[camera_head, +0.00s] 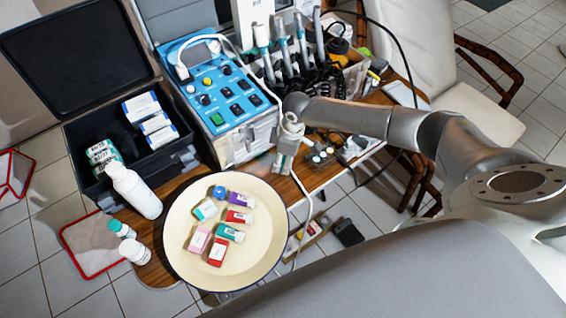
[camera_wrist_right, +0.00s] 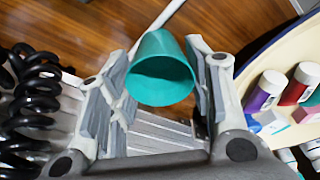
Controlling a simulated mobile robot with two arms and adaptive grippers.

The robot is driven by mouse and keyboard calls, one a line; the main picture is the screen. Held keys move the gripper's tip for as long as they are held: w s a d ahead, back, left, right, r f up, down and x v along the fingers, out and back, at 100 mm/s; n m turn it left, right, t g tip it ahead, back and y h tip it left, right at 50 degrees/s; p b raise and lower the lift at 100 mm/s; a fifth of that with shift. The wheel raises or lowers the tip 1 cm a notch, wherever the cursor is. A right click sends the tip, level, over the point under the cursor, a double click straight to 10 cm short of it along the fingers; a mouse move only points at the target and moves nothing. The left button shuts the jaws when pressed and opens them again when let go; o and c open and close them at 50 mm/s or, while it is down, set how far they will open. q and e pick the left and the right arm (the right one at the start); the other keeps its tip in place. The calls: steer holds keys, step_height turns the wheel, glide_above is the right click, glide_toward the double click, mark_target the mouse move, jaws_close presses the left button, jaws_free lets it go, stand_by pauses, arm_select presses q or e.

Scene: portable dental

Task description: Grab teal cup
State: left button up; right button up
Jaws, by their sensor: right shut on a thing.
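The teal cup (camera_wrist_right: 162,72) shows in the right wrist view, between the two fingers of my right gripper (camera_wrist_right: 160,85). The gripper is shut on it, with a finger along each side. The cup's open rim faces the wrist camera and its inside looks dark and empty. In the head view my right gripper (camera_head: 284,160) points down at the table edge, beside the blue control panel. I cannot make out the cup there, as the gripper and wrist cover that spot. My left gripper is not in view.
A cream round tray (camera_head: 265,262) with several small coloured bottles and boxes lies close to the gripper. The blue-panelled dental unit (camera_head: 215,85) stands at the left. Black coiled cords (camera_wrist_right: 35,100) hang close to the gripper. A white bottle (camera_head: 134,190) stands left of the tray.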

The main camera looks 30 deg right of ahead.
steer(key=shift+r, duration=0.2)
steer(key=shift+r, duration=1.1)
steer(key=shift+s+a+r, duration=0.1)
steer(key=shift+s+r, duration=0.2)
steer(key=shift+r, duration=0.35)
steer(key=s+a+r+b, duration=0.1)
steer(key=s+a+r, duration=0.3)
steer(key=s+r, duration=0.5)
steer(key=shift+s, duration=1.8)
steer(key=shift+s, duration=0.1)
